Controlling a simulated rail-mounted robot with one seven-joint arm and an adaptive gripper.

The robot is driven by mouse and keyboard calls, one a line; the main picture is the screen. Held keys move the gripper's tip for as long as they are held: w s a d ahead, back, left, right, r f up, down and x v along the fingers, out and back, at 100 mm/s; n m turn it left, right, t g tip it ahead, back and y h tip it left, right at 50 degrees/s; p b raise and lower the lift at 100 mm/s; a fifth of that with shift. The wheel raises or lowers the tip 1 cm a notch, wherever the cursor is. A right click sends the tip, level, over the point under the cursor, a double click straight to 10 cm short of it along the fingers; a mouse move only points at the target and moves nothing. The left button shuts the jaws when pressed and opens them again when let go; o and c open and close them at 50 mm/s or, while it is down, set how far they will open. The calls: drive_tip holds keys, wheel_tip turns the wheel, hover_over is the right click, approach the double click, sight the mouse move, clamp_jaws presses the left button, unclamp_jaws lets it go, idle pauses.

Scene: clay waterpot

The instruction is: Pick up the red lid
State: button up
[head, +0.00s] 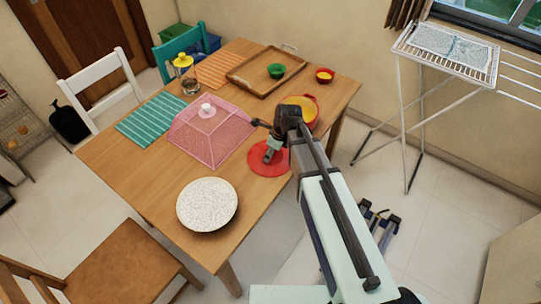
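The red lid (261,168) lies flat on the wooden table, near its right edge. It is round and bright red. My gripper (269,153) points down over the middle of the lid, at or just above it. The gripper and wrist cover part of the lid, and the lid's handle cannot be made out. The fingers are too small and too hidden to tell whether they are open or shut, or whether they touch the lid.
A red pot (311,103) with yellow contents stands just behind my wrist. A pink mesh food cover (212,140) is close on the left. A white speckled plate (207,204) lies in front. A wooden tray (245,82) with a green bowl (276,71) is farther back.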

drive_tip(key=shift+f, duration=0.2)
drive_tip(key=shift+c, duration=0.4)
clamp_jaws()
drive_tip(key=shift+r, duration=0.15)
